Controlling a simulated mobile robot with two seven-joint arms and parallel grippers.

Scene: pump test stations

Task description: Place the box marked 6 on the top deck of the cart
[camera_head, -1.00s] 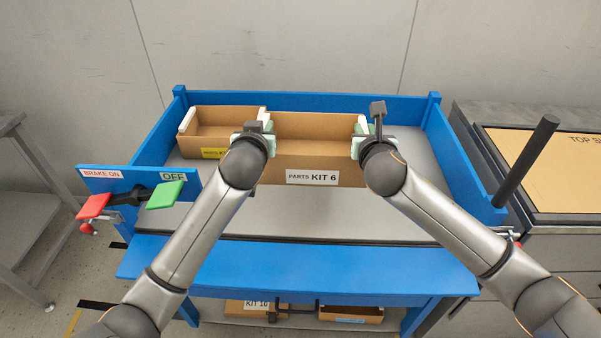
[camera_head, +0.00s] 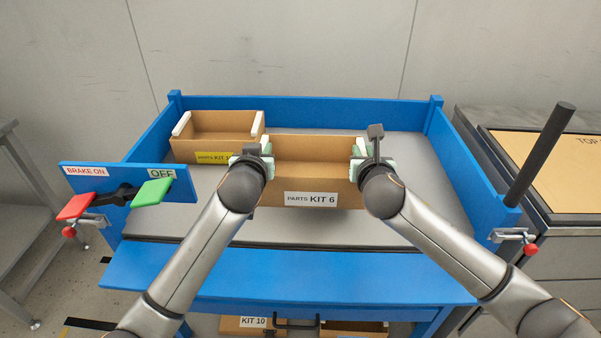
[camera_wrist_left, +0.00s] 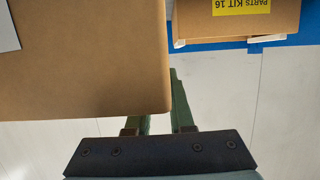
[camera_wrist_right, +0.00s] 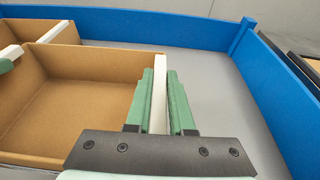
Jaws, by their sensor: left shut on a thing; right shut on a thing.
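The box marked PARTS KIT 6 (camera_head: 311,180) is an open cardboard box with a white label. It is upright over the grey top deck of the blue cart (camera_head: 400,233); I cannot tell whether its bottom touches the deck. My left gripper (camera_head: 256,158) is shut on its left side wall, and my right gripper (camera_head: 366,158) is shut on its right side wall. In the right wrist view the fingers (camera_wrist_right: 160,100) pinch the box's white-edged wall. In the left wrist view the box (camera_wrist_left: 85,60) covers part of the fingers.
A box with a yellow KIT 16 label (camera_head: 213,158) stands on the deck behind and left. A brake panel (camera_head: 130,187) is at the cart's left front. A black post (camera_head: 543,155) and a workbench (camera_head: 565,215) are at right. Boxes including KIT 10 (camera_head: 252,323) sit below.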

